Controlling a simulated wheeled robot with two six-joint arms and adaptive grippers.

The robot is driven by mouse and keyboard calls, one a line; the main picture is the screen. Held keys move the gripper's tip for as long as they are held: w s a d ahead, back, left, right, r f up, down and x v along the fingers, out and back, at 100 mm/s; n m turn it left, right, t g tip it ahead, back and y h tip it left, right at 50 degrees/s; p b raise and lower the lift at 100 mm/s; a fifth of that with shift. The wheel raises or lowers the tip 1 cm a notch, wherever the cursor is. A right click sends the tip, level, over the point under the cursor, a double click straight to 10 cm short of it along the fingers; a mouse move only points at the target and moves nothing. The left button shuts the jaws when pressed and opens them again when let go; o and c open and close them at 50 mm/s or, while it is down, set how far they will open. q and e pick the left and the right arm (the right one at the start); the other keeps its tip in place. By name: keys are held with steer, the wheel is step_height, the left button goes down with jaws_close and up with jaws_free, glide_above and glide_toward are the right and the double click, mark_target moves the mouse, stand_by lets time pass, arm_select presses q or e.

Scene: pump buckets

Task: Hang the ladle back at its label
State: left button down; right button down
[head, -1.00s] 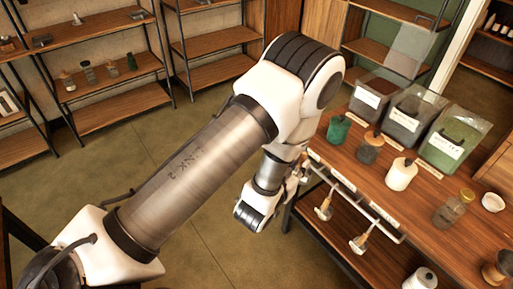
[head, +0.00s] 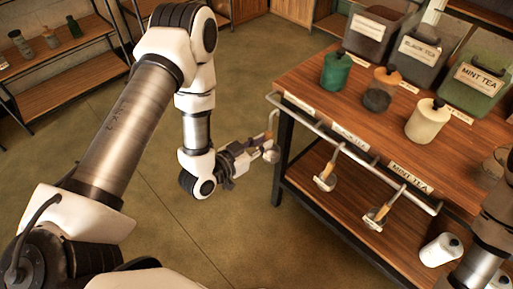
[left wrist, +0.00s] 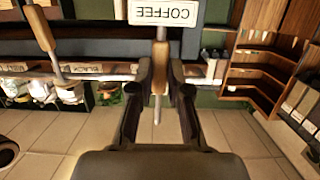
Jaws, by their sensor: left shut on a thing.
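My left gripper (head: 252,158) is shut on a ladle (head: 270,153), beside the left end of the counter's front rail (head: 350,150). In the left wrist view, the ladle's wooden handle (left wrist: 160,68) is between the fingertips of the left gripper (left wrist: 160,88). A COFFEE label (left wrist: 163,12), upside down, is right beside the handle there. In the head view, the left-end label (head: 300,103) is too small to read. I cannot tell whether the held ladle touches the rail. My right gripper is out of view.
Two other ladles hang from the rail, one (head: 326,176) near the middle label (head: 350,137), one (head: 378,214) below the MINT TEA label (head: 410,177). Green (head: 336,70), grey (head: 377,97) and white (head: 427,121) canisters stand on the counter. The floor left of it is clear.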

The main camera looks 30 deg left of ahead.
arm_select(q)
steer(key=x, duration=0.2)
steer(key=r+x, duration=0.1)
steer(key=x, duration=0.2)
steer(key=shift+w+d+b, duration=0.2)
steer(key=shift+w+b, duration=0.15)
steer(key=shift+w, duration=0.05)
steer(key=shift+w+f+b, duration=0.2)
steer(key=shift+f+b, duration=0.85)
steer(key=shift+f, duration=0.35)
steer(key=c, duration=1)
jaws_free()
steer(key=shift+c, duration=0.2)
steer(key=shift+s, duration=0.1)
